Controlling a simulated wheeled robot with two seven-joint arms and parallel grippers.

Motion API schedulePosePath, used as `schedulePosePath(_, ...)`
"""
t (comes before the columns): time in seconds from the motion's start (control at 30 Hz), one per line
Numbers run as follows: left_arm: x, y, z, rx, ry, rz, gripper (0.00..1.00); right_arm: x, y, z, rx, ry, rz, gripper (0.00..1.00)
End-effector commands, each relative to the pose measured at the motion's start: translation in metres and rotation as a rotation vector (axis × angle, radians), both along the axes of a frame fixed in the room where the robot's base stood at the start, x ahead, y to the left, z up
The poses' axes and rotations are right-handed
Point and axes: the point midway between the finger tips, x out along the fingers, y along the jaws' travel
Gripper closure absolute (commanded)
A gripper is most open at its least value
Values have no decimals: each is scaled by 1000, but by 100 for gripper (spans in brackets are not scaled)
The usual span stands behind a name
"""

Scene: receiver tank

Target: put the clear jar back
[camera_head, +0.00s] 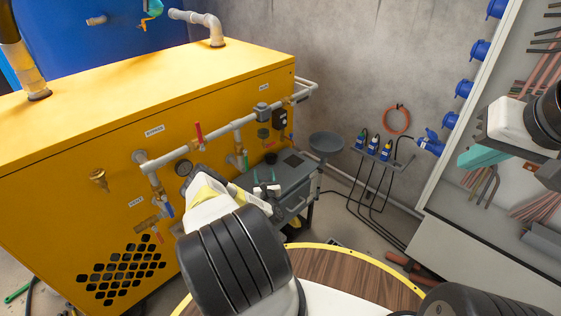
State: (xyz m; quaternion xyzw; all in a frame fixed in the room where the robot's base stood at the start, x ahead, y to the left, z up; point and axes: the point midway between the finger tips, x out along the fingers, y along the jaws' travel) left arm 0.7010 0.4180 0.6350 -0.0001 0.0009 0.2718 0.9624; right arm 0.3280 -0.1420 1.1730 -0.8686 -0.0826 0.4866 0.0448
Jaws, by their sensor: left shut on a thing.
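My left gripper (266,184) reaches in from the bottom middle, over the grey cart beside the yellow machine. Its white wrist hides much of it, and only small teal and dark finger parts show. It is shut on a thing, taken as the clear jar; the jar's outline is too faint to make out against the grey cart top. My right gripper (482,157) is at the right edge, with a teal part showing in front of the shelf panel. Its fingers are not clear enough to tell open from shut.
The yellow machine (100,130) fills the left, with pipes, a gauge and valves with red (198,133) and blue handles along its side. The grey cart (292,172) stands beside it. A round wooden top (345,275) is below.

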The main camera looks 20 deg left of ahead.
Motion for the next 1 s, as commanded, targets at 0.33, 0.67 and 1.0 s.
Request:
schedulePosePath(0.33, 0, 0, -16, 1, -2, -1, 96, 0, 0, 0, 0, 0, 0, 100)
schedulePosePath(0.67, 0, 0, -18, 0, -2, 0, 23, 0, 0, 0, 0, 0, 0, 100)
schedulePosePath(1.0, -1, -1, -16, 1, -1, 0, 23, 0, 0, 0, 0, 0, 0, 100)
